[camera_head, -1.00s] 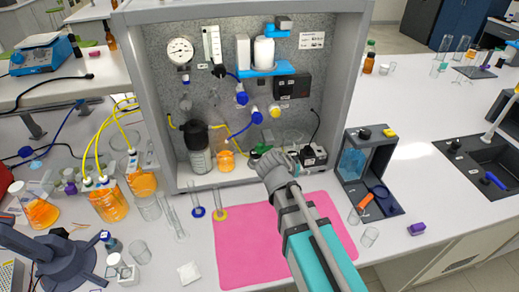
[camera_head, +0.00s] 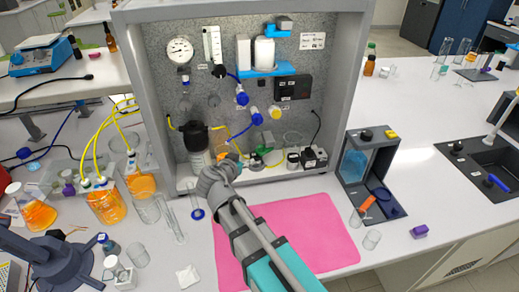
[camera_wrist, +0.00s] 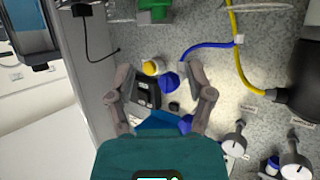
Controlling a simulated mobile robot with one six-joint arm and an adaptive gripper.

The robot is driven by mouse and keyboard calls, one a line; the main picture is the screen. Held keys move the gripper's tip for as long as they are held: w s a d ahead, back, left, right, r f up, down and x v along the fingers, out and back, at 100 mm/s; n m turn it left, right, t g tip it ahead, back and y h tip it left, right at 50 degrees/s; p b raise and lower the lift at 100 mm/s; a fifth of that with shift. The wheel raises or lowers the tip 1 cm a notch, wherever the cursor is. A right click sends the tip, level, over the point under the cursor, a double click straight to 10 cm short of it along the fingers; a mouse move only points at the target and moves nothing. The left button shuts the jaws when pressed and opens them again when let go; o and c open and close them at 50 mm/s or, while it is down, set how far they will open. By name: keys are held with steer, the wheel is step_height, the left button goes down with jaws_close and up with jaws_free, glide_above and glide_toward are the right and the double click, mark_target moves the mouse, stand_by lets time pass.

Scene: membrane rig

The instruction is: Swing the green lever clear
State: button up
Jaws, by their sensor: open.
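The green lever (camera_head: 262,150) is low on the back panel of the grey cabinet, left of the small boxed device. A green part, seemingly the same lever, is cut by the top edge of the wrist view (camera_wrist: 155,10). My gripper (camera_head: 228,160) is left of the lever and in front of the cabinet's lower part, apart from it. In the wrist view my gripper (camera_wrist: 160,75) has its fingers spread with nothing held. Between them in the picture show the black box (camera_wrist: 148,92), a yellow cap (camera_wrist: 152,67) and a blue cap (camera_wrist: 169,81) on the panel.
The dark-topped bottle (camera_head: 197,137) stands left of my gripper. Yellow and blue tubes cross the panel. The grey cabinet wall (camera_head: 343,90) bounds the right side. A pink mat (camera_head: 320,225) lies in front. Glassware, including a blue-based cylinder (camera_head: 197,213), stands left of the mat.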

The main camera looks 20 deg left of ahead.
mark_target(259, 148)
steer(key=b+x, duration=0.4)
steer(key=x, duration=0.8)
steer(key=shift+f+b, duration=0.2)
steer(key=shift+b, duration=0.2)
steer(key=shift+x, duration=0.9)
steer(key=shift+r, duration=0.1)
jaws_close()
steer(key=shift+d, duration=0.15)
